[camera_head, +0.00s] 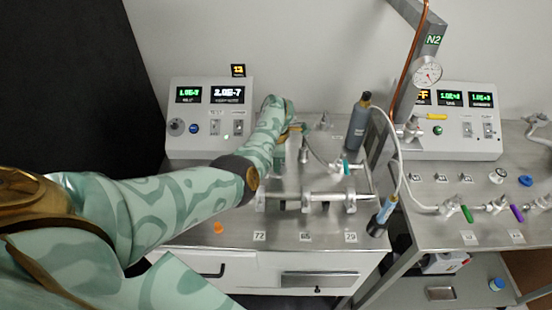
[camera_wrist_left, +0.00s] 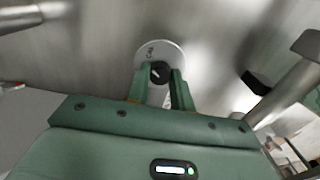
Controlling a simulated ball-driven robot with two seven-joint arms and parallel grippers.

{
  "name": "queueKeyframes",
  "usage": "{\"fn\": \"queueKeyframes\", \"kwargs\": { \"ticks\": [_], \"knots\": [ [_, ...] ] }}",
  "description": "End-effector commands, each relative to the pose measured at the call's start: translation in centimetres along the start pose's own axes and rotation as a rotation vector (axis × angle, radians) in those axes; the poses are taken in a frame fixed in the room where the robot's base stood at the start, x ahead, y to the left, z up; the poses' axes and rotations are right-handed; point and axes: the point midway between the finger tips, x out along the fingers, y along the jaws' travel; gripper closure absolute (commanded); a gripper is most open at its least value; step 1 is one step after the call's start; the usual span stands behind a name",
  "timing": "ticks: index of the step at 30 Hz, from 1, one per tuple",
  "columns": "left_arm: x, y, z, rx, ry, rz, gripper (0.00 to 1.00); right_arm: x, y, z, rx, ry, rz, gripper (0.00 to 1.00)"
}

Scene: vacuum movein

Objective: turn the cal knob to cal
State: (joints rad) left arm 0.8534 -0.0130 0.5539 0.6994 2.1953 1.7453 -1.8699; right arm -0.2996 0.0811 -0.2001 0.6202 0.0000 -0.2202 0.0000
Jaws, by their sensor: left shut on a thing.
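The cal knob (camera_wrist_left: 160,72) is a small dark knob with a pale mark, in front of a round whitish disc (camera_wrist_left: 174,54) with small lettering at its upper left. My left gripper (camera_wrist_left: 160,85) has its two green fingers on either side of the knob and is shut on it. In the head view my left gripper (camera_head: 300,128) is at the back of the steel bench, and the knob is hidden behind the hand and wrist. Which way the pale mark points against the lettering is too small to tell. My right gripper is not in view.
A control box (camera_head: 240,118) with lit displays stands left of my arm. A dark bottle (camera_head: 358,125) stands to the right. Metal piping (camera_head: 315,197) with valves runs along the bench front. A second box (camera_head: 455,125) stands on the right bench. An orange cap (camera_head: 218,228) lies near the front.

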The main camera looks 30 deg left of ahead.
Motion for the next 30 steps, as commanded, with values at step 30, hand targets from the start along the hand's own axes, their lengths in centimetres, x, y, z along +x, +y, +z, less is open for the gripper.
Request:
{"fn": "queueKeyframes", "kwargs": {
  "ticks": [30],
  "knots": [
    [-0.08, 0.0, 0.18, 0.239, -0.004, 0.001, 1.0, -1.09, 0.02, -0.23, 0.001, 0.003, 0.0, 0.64]
  ]
}}
